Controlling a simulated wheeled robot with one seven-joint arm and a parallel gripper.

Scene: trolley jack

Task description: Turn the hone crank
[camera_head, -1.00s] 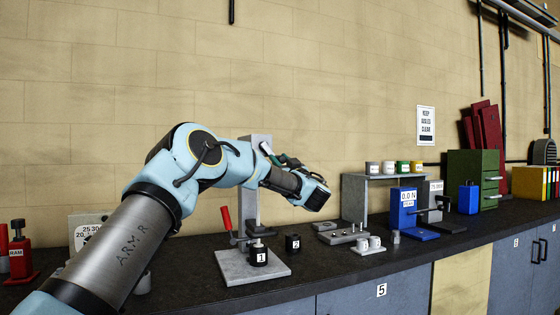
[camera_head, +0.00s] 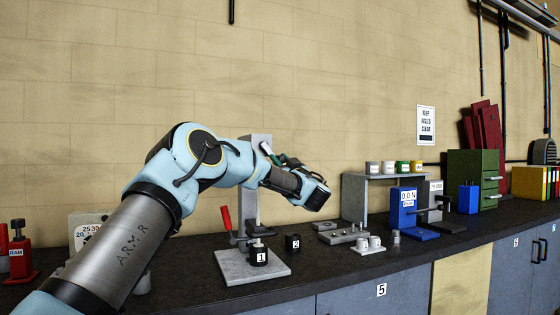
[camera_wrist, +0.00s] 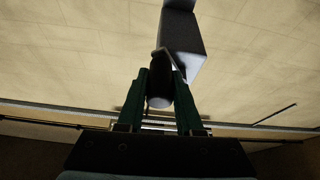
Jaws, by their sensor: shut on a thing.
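The hone is a tall grey column (camera_head: 250,200) on a flat grey base plate (camera_head: 232,268). My gripper (camera_head: 276,157) is at the top of the column, on its right side. In the wrist view, my gripper (camera_wrist: 160,88) has its two green fingers closed on a dark, rounded crank handle (camera_wrist: 159,72) with a pale end. The grey column (camera_wrist: 184,42) shows just beyond the handle. The crank arm itself is mostly hidden.
A red lever (camera_head: 226,218) rises left of the column. A grey shelf (camera_head: 383,176) with several small pots and a blue device (camera_head: 403,210) stand farther right. The wall is close behind.

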